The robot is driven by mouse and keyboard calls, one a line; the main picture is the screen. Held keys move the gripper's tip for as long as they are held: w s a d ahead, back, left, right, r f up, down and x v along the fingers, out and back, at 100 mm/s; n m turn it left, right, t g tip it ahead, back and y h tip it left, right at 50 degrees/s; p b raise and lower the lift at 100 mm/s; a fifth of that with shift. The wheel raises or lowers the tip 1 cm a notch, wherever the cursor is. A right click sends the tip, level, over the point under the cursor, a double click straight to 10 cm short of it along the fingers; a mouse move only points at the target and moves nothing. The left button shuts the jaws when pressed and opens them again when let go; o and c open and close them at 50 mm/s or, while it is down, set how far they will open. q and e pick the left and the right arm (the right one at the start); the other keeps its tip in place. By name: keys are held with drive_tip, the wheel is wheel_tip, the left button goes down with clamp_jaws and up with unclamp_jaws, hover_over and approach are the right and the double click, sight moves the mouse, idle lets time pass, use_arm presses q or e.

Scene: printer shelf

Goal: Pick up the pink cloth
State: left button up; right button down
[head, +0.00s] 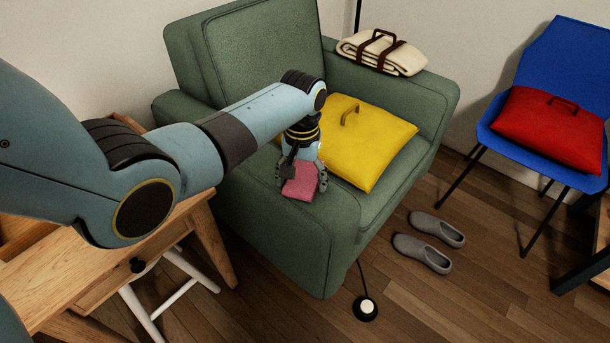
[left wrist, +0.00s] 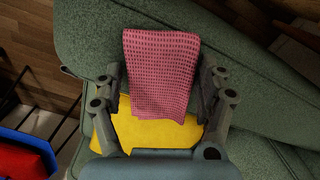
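The pink cloth (head: 300,183) lies on the near armrest of the green armchair (head: 345,215). In the left wrist view the pink cloth (left wrist: 161,68) is a waffle-textured piece with a folded look. My left gripper (head: 301,178) is right over the cloth, pointing down. In the left wrist view the fingers of my left gripper (left wrist: 161,75) stand apart, one on each side of the cloth, with a narrow gap visible at the left. The gripper hides part of the cloth in the head view. My right gripper is in neither view.
A yellow cushion (head: 365,150) lies on the seat beside the armrest. A folded cream blanket (head: 372,55) with brown straps rests on the far armrest. A wooden table (head: 85,275) stands at the left, and grey slippers (head: 422,252) lie on the floor.

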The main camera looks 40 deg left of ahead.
sight(303, 177)
use_arm(q)
drive_tip(key=c, duration=0.4)
drive_tip(key=shift+r, duration=0.3)
wheel_tip(303, 177, up, 4)
drive_tip(key=shift+w+f+p, duration=0.1)
drive_tip(key=shift+p, duration=0.85)
drive_tip(key=d+r, duration=0.2)
drive_tip(key=d, duration=0.2)
drive_tip(key=d+r+p, duration=0.1)
drive_tip(key=d+r, duration=0.1)
drive_tip(key=d, duration=0.1)
drive_tip(key=d+r+p, duration=0.1)
drive_tip(key=d+r, duration=0.1)
drive_tip(key=d, duration=0.2)
drive_tip(key=shift+d+r, duration=0.3)
drive_tip(key=shift+d, duration=0.05)
drive_tip(key=shift+o, duration=1.1)
drive_tip(key=c, duration=0.4)
